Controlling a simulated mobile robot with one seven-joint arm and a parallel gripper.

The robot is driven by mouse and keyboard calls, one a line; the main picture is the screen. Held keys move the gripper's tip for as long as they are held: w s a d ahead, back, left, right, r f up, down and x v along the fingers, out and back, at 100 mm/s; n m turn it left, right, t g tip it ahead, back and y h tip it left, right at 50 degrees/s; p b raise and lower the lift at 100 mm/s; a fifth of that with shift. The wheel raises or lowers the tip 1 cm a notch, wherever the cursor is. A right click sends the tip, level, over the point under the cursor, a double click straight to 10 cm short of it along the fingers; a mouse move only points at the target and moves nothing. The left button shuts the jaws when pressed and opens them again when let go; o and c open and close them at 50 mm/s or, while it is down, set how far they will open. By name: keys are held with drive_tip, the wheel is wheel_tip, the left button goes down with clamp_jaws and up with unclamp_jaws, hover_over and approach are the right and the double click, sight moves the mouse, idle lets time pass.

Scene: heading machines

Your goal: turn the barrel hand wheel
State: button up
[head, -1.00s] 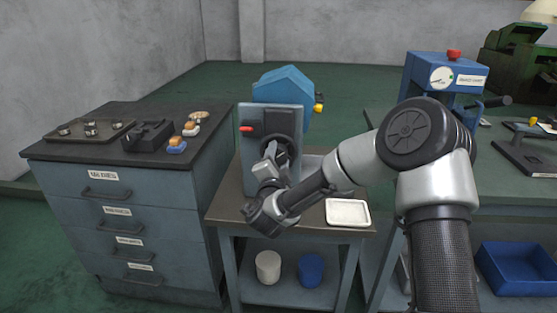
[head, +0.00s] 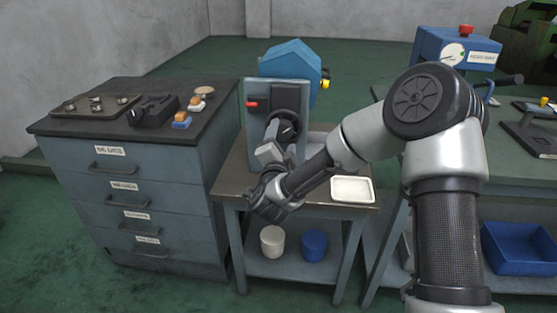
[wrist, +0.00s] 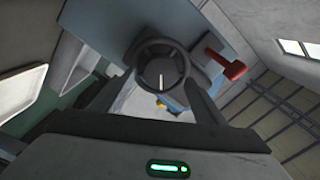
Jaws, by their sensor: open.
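The barrel hand wheel (head: 285,96) is a dark round wheel on the upright front plate of the blue machine. In the wrist view the hand wheel (wrist: 140,72) shows as a black ring with a pale line at its middle. My gripper (wrist: 160,98) is open, with one finger on each side of the wheel's lower part in that view. In the head view my gripper (head: 280,128) is in front of the wheel and hides its lower part. I cannot tell whether the fingers touch the rim.
A red lever (wrist: 228,65) sticks out beside the wheel. A white tray (head: 352,189) lies on the stand to the right. A drawer cabinet (head: 130,185) stands left. A white pot (head: 272,242) and a blue pot (head: 314,245) stand on the lower shelf.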

drive_tip(key=s, duration=1.4)
drive_tip(key=shift+a+p, duration=0.2)
drive_tip(key=shift+p, duration=0.25)
